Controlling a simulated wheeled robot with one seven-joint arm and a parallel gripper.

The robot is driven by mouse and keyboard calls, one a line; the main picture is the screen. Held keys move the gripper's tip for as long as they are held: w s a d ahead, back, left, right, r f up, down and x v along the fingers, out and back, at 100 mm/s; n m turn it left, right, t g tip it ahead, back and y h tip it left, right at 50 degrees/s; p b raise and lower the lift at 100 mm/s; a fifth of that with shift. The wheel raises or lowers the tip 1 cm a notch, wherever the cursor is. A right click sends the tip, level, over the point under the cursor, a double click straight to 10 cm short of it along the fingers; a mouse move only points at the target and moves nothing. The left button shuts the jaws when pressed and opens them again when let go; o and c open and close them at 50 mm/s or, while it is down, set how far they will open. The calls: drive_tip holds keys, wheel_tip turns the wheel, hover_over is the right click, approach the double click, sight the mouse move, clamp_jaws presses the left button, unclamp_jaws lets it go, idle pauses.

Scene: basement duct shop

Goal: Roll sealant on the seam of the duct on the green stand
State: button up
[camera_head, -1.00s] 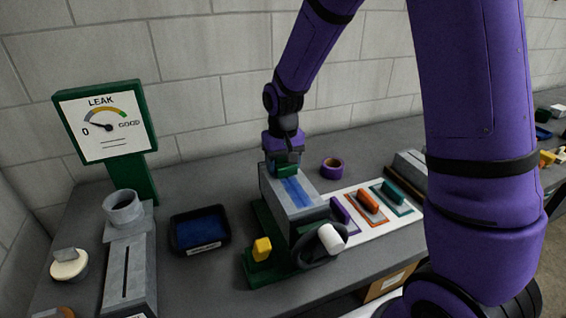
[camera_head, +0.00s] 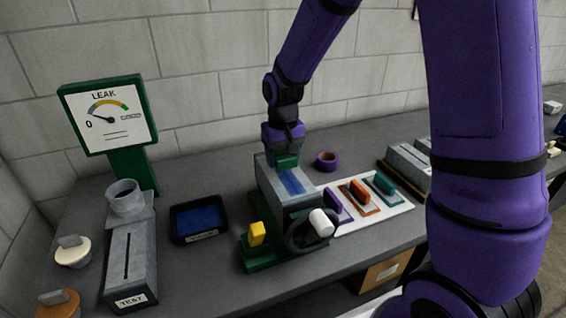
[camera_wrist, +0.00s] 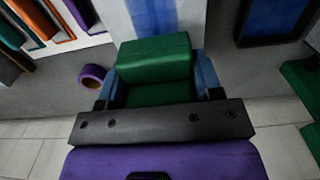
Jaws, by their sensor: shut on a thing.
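The grey duct (camera_head: 271,183) sits on the green stand (camera_head: 257,264) near the middle of the bench. Blue sealant (camera_head: 292,182) lies in streaks along its top, and blue streaks also show in the wrist view (camera_wrist: 152,16). My gripper (camera_head: 287,158) is over the far end of the duct, shut on a green block-shaped handle (camera_wrist: 155,60). The handle hides whatever is under it, so I cannot tell whether a roller touches the duct. A dark tray (camera_head: 174,224) left of the stand holds blue sealant.
A leak gauge (camera_head: 107,117) stands at the back left, its needle toward 0. A grey test duct (camera_head: 130,260) stands at left. A yellow clamp handle (camera_head: 257,233) and white cylinder (camera_head: 321,223) are at the duct's front. Purple tape (camera_head: 326,161) and a white tool board (camera_head: 385,212) lie right.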

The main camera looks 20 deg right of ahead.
drive_tip(key=shift+r, duration=3)
